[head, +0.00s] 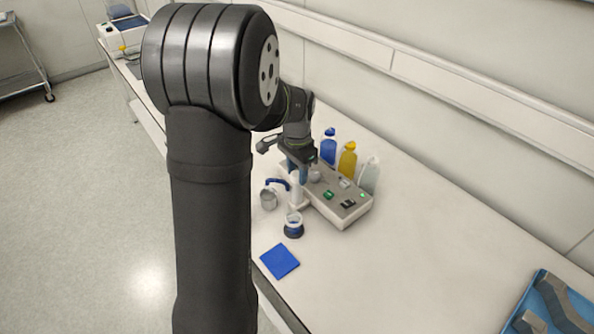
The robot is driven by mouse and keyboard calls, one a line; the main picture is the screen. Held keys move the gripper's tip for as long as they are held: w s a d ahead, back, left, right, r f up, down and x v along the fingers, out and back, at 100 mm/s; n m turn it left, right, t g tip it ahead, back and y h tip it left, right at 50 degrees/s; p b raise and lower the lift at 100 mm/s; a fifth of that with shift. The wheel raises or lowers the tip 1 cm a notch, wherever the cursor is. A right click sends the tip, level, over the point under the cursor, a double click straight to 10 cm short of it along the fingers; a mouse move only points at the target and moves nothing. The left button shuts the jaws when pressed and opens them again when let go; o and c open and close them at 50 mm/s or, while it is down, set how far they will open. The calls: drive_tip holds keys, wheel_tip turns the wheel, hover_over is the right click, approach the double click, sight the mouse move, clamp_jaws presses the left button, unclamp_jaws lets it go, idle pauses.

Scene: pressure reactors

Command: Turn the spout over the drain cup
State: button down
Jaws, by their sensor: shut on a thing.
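A blue curved spout (277,183) sticks out to the left from a white upright post (297,190) on the front left of a pale control box. Its outer end is above or close to a grey metal cup (268,199) on the table. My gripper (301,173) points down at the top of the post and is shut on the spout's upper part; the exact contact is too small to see. A small round vessel (293,223) with a white rim and dark base stands in front of the post. I cannot tell for sure which of the two is the drain cup.
The control box (345,210) has a green display. Blue (328,147), yellow (347,160) and clear (369,175) bottles stand behind it. A blue cloth (280,261) lies near the front edge. A blue tray (545,300) is at the right. The table between is clear.

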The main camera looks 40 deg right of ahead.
idle(0.4)
drive_tip(key=c, duration=1)
unclamp_jaws()
drive_tip(key=shift+o, duration=0.2)
drive_tip(key=shift+r, duration=0.1)
wheel_tip(320, 180, up, 17)
drive_tip(key=shift+r, duration=0.15)
wheel_tip(320, 180, down, 18)
drive_tip(key=shift+r, duration=0.25)
drive_tip(key=shift+r, duration=0.15)
